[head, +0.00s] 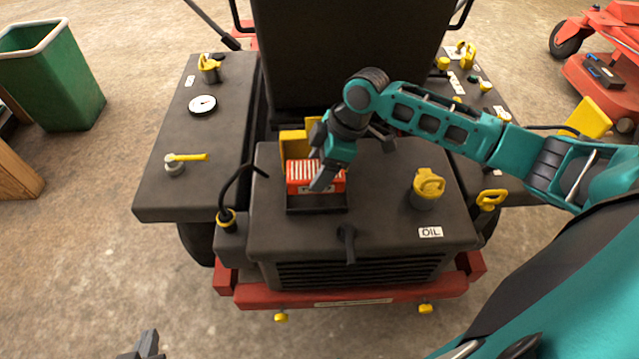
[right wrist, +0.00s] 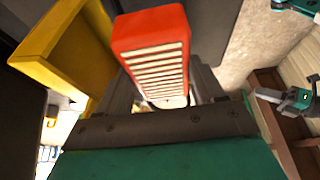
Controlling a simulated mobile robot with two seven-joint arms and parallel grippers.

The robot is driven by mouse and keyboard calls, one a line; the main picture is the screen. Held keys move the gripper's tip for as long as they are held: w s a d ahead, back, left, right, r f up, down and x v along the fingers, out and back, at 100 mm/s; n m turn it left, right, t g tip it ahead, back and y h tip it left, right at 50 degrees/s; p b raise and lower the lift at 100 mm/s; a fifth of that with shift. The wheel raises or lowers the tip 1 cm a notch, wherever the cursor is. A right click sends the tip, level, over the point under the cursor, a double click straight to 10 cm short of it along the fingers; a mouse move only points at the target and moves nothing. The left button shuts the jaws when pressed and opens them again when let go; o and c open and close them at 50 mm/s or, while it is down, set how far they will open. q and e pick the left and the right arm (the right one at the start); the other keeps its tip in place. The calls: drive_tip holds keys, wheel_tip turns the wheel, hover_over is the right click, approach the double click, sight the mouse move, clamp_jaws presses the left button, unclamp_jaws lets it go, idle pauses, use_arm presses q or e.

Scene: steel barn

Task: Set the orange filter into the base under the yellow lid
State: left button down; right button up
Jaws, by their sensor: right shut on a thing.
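The orange filter (head: 307,175) has white pleats and sits over the dark base (head: 318,205) on the machine's hood. The yellow lid (head: 291,143) stands open behind it. In the right wrist view the filter (right wrist: 152,45) is between the fingers, with the yellow lid (right wrist: 75,50) to its left. My right gripper (head: 322,178) is shut on the filter from above. Its fingers hide part of the filter, so I cannot tell whether the filter is fully seated. My left gripper (head: 145,348) shows only as a dark tip at the bottom edge.
A yellow oil cap (head: 428,186) stands on the hood right of the base. A black latch (head: 346,241) is in front, and a black curved hose (head: 235,192) is to the left. A green bin (head: 55,75) stands on the floor at far left.

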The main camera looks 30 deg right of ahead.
wheel_tip(320, 180, down, 5)
drive_tip(key=shift+r+b, duration=0.15)
drive_tip(key=shift+b, duration=0.3)
drive_tip(key=shift+f, duration=0.3)
drive_tip(key=shift+r, duration=0.1)
drive_tip(key=shift+f, duration=0.2)
drive_tip(key=o, duration=0.8)
